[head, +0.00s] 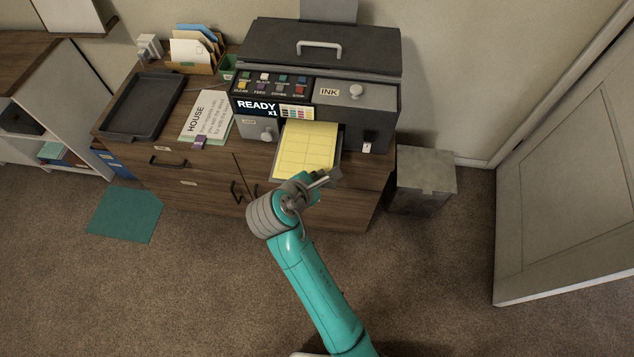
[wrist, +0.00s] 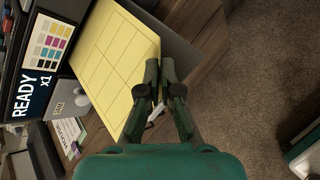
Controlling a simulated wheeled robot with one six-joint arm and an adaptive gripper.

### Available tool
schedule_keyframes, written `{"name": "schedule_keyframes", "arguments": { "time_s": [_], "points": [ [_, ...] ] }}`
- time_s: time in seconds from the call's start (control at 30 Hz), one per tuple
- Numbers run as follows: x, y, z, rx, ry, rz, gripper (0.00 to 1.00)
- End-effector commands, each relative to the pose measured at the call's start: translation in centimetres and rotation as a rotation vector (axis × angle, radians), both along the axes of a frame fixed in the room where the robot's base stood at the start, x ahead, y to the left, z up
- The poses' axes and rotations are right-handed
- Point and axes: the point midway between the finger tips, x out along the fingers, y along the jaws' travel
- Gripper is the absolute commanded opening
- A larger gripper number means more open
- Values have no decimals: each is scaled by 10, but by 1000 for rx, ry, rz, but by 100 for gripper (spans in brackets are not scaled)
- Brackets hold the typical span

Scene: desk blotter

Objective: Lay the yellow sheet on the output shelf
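The yellow sheet (head: 306,148), marked with a grid of lines, lies over the grey shelf (head: 336,165) at the front of the dark printer. Its far end is at the printer's opening. The sheet also fills the upper middle of the wrist view (wrist: 110,60), with the grey shelf (wrist: 176,50) showing past its edge. My gripper (head: 330,177) is at the sheet's near edge, toward the right corner. In the wrist view its fingers (wrist: 159,64) are close together at that edge and look shut on it. The exact contact is partly hidden by the fingers.
The printer (head: 320,50) stands on a wooden cabinet (head: 210,165). A black tray (head: 145,104), a HOUSE paper (head: 207,115) and an envelope holder (head: 193,68) are to its left. A grey bin (head: 425,180) stands on the right. The carpet in front is mostly clear.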

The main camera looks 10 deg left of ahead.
Motion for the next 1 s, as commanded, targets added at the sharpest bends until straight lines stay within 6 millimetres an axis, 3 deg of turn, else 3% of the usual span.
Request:
{"name": "schedule_keyframes", "arguments": {
  "time_s": [0.17,0.5,0.93,1.0],
  "points": [
    [12,-1,-1,-1,1,-2,0],
    [10,-1,-20,-1,1,0,0],
    [10,-1,-23,0,1,-1,0],
    [10,-1,-23,0,1,-1,19]
  ]
}}
